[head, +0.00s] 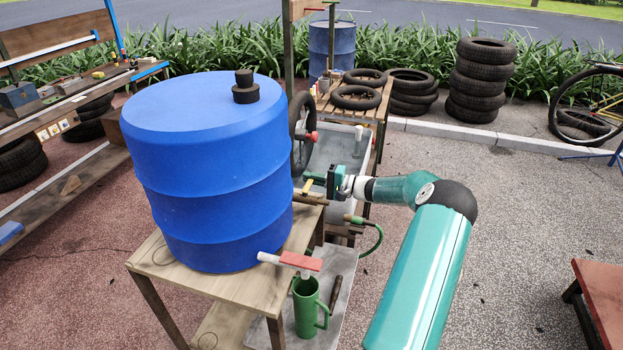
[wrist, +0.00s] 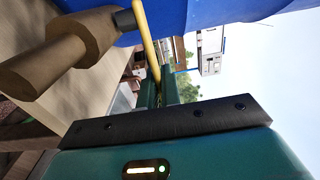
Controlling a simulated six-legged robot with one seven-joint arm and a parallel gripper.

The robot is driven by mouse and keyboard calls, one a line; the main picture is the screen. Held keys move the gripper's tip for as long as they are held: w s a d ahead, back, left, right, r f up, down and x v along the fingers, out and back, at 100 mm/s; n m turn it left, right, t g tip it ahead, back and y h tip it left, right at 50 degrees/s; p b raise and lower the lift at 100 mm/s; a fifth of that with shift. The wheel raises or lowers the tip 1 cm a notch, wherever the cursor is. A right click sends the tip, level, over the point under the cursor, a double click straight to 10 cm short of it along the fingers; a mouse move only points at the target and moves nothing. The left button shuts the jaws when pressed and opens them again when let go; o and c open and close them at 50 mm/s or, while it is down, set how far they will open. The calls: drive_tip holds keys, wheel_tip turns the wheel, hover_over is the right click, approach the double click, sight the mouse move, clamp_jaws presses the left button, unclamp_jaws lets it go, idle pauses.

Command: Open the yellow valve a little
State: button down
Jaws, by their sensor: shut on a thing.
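The yellow valve (wrist: 147,40) shows in the wrist view as a thin yellow lever on a dark stem above a brass-brown pipe fitting (wrist: 75,45). In the head view the yellow valve (head: 307,187) is a small yellow piece beside the blue barrel (head: 205,165), partly hidden by my gripper. My gripper (head: 318,179) reaches in from the right. In the wrist view my gripper's green fingers (wrist: 163,90) are shut on the free end of the yellow lever. The exact contact is small and partly hidden.
The barrel stands on a wooden stand (head: 160,258). A red-handled tap (head: 300,260) sits at its lower front above a green jug (head: 306,308). A green hose (head: 378,240) hangs below my gripper. A grey basin (head: 335,150) is behind. Open paving lies to the right.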

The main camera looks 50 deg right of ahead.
drive_tip(key=shift+s+d+m+t+h, duration=0.15)
drive_tip(key=shift+s+m+t+h, duration=0.25)
drive_tip(key=shift+m+h, duration=0.55)
drive_tip(key=shift+s+d+m+t+h, duration=0.15)
drive_tip(key=shift+s+m+t+h, duration=0.3)
drive_tip(key=shift+h, duration=0.8)
drive_tip(key=shift+w, duration=0.1)
drive_tip(key=c, duration=1.6)
unclamp_jaws()
drive_tip(key=s+d, duration=0.2)
drive_tip(key=s, duration=1.1)
drive_tip(key=shift+s+d, duration=0.3)
drive_tip(key=shift+d, duration=0.05)
